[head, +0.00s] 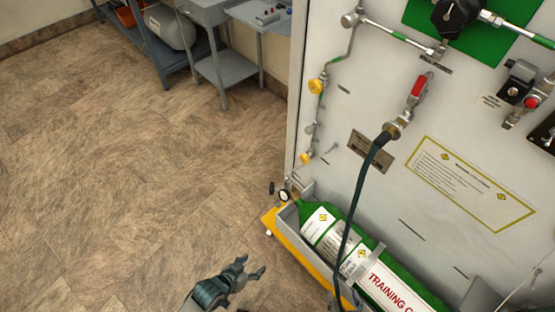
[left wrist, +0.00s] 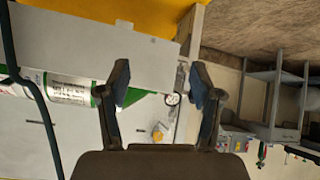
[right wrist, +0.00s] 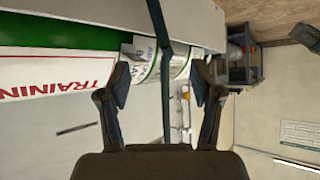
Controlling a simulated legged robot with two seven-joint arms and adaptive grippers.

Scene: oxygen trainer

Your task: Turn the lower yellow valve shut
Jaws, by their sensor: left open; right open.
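The lower yellow valve (head: 306,158) sits on thin piping at the left edge of the grey panel, above the green cylinder's neck. A yellow valve also shows between my fingers, beyond the tips, in the left wrist view (left wrist: 158,133). My left gripper (head: 256,270) is open and empty, low and left of the valve and apart from it. Its fingers also show in the left wrist view (left wrist: 160,85). My right gripper (right wrist: 161,88) is open in the right wrist view, with a dark hose crossing between its fingers. I cannot make it out in the head view.
Another yellow valve (head: 317,86) sits higher on the piping. A green cylinder (head: 375,265) lies in a cradle on a yellow base (head: 290,252) below the panel. A dark hose (head: 351,215) hangs across the panel. Grey carts (head: 225,70) stand behind; the floor at left is clear.

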